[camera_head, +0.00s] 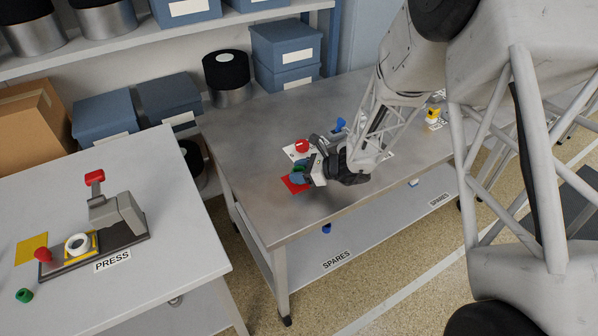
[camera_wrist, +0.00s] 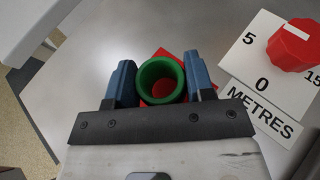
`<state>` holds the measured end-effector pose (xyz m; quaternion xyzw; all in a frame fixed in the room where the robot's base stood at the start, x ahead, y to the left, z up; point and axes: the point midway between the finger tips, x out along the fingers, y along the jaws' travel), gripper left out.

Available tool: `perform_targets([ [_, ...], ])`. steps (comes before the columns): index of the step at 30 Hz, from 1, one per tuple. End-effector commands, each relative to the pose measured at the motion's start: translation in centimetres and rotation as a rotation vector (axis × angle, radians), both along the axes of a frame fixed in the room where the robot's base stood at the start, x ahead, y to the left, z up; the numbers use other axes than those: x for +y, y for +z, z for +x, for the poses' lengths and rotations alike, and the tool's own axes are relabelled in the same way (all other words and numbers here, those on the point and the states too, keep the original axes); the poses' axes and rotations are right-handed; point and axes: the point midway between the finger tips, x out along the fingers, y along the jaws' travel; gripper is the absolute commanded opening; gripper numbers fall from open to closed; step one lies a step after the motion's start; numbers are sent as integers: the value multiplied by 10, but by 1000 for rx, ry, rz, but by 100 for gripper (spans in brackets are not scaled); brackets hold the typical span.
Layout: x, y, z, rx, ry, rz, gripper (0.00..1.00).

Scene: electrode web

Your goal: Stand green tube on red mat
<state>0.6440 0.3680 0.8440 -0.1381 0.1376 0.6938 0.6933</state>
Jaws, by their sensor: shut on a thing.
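My gripper (camera_wrist: 160,72) is shut on the green tube (camera_wrist: 142,86), with one blue finger on each side of it. In the wrist view I look down into the tube's open top, so it appears upright. The red mat (camera_wrist: 164,54) shows behind and below the tube. In the head view my gripper (camera_head: 300,177) is over the red mat (camera_head: 292,187) at the near left part of the metal table, and hides most of the tube. I cannot tell whether the tube's base touches the mat.
A dial plate marked METRES with a red knob (camera_wrist: 293,48) lies close right of the gripper. A blue piece (camera_head: 340,124) and a yellow piece (camera_head: 433,115) are farther along the table. On the left table stand a press (camera_head: 118,215) and another small green piece (camera_head: 24,295).

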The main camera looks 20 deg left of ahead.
Motion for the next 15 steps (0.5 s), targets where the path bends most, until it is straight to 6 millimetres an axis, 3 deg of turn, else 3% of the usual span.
perform_targets([
  [9,0,-4,0,1,0,0,25],
  [10,0,-3,0,0,0,0,53],
  [14,0,-3,0,0,0,0,73],
  [15,0,-3,0,0,0,0,74],
])
